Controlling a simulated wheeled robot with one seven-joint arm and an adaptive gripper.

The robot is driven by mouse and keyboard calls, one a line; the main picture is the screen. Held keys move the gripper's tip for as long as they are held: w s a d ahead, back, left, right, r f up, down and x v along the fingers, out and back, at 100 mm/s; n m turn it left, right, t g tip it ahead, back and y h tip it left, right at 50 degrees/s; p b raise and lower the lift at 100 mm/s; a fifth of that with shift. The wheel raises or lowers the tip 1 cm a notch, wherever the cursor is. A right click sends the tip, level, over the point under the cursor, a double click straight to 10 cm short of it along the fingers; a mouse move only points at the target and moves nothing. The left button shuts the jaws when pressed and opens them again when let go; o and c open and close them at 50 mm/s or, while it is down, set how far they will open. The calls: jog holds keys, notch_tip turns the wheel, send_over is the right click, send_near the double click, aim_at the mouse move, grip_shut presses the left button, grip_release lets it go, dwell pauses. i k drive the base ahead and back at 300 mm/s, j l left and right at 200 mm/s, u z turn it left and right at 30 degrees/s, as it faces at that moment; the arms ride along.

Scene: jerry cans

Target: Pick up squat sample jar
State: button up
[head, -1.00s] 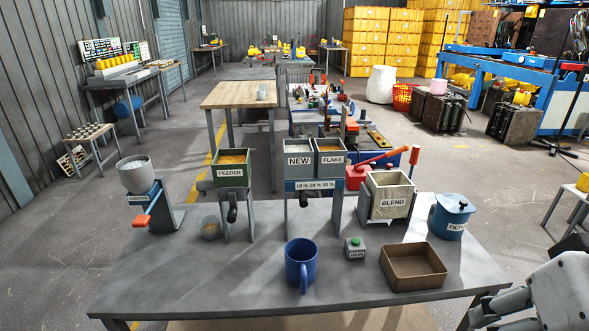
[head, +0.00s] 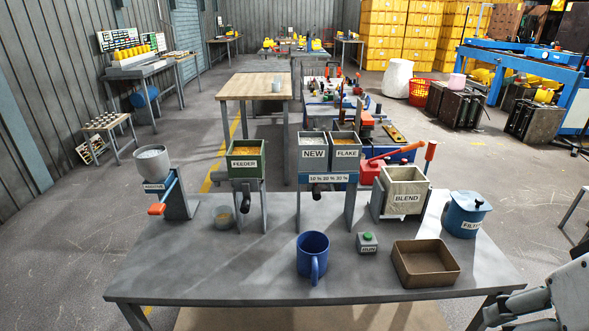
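My gripper (head: 508,308) is at the lower right, beyond the table's right front corner and far from the jar. It is partly cut off by the picture edge, and I cannot tell whether its fingers are open or shut. I see nothing held in it.
On the grey table (head: 170,270) stand the additive funnel (head: 152,163), green feeder (head: 246,176), NEW bin (head: 314,155), FLAKE bin (head: 345,154), BLEND box (head: 405,196), blue filter pot (head: 465,216), blue mug (head: 312,254), RUN button box (head: 367,243) and brown tray (head: 425,277). The left front tabletop is clear.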

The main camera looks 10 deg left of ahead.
aim_at(223, 215)
jog(key=i+j+u, duration=0.15)
jog(key=i+j, duration=0.15)
jog(key=i+j+u, duration=0.2)
jog(key=i, duration=0.25)
jog(key=i+j+u, duration=0.15)
jog(key=i, duration=0.25)
jog(key=j, duration=0.1)
